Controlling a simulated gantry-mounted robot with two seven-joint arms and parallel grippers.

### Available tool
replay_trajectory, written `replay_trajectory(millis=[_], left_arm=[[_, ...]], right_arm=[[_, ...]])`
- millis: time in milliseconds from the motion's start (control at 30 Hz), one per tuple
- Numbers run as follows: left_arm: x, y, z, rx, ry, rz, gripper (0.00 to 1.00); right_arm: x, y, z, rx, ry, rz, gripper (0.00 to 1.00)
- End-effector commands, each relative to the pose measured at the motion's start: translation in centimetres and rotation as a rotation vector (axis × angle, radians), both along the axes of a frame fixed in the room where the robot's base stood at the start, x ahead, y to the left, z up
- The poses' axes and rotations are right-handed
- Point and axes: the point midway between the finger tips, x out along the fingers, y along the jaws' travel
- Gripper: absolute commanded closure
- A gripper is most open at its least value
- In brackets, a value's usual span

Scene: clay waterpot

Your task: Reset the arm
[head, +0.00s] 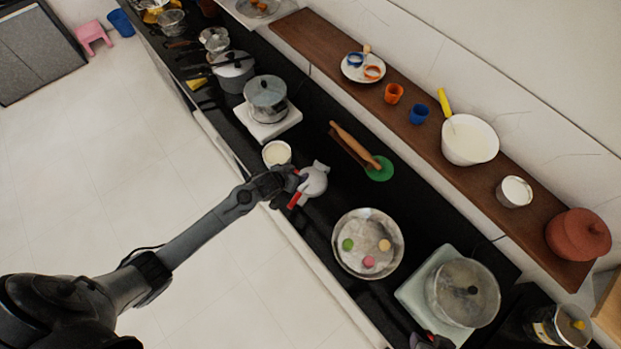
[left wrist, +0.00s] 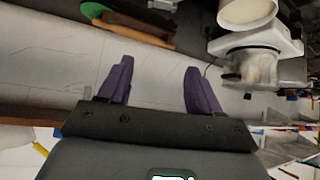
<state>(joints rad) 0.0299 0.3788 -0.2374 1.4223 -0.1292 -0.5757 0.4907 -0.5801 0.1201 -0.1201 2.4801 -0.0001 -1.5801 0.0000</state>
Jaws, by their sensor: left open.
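My left gripper (head: 291,189) reaches over the front edge of the black counter in the head view. Its red-tipped fingers are beside a small silver-grey pot (head: 313,181); I cannot tell whether they touch it. In the left wrist view the two fingers (left wrist: 158,88) stand wide apart with nothing between them. A reddish-brown clay pot (head: 578,236) with a lid stands at the right end of the wooden shelf, far from my left gripper. A dark shape with red parts, perhaps my right gripper (head: 432,341), is cut off at the bottom edge.
A steel bowl (head: 340,235) with coloured pieces and a rolling pin (head: 354,143) with a green disc (head: 379,168) are nearby. Lidded pots on stoves stand on both sides. Open floor (head: 110,170) lies to the left.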

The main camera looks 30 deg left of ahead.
Motion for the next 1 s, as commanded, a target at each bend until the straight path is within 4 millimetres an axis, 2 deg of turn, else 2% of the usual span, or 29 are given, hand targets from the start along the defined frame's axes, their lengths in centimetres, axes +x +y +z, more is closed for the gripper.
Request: replay_trajectory(millis=[100,667,767,867,967,1000], left_arm=[[-0.4,0.0,0.4,0.0,0.001,0.0,0.36],[-0.8,0.0,0.1,0.0,0.007,0.0,0.36],[-2.1,-0.2,-1.1,-0.004,0.03,0.0,0.36],[-4.4,-0.8,-3.1,-0.015,0.069,0.002,0.36],[-7.8,-2.5,-4.9,-0.048,0.108,0.0,0.36],[-9.3,-3.8,-5.0,-0.073,0.113,-0.002,0.36]], right_arm=[[0.0,0.0,0.6,0.0,0.0,0.0,0.57],[0.0,0.0,0.6,0.0,0.0,0.0,0.57],[0.0,0.0,0.6,0.0,0.0,0.0,0.57],[0.0,0.0,0.6,0.0,0.0,0.0,0.57],[0.0,0.0,0.6,0.0,0.0,0.0,0.57],[0.0,0.0,0.6,0.0,0.0,0.0,0.57]])
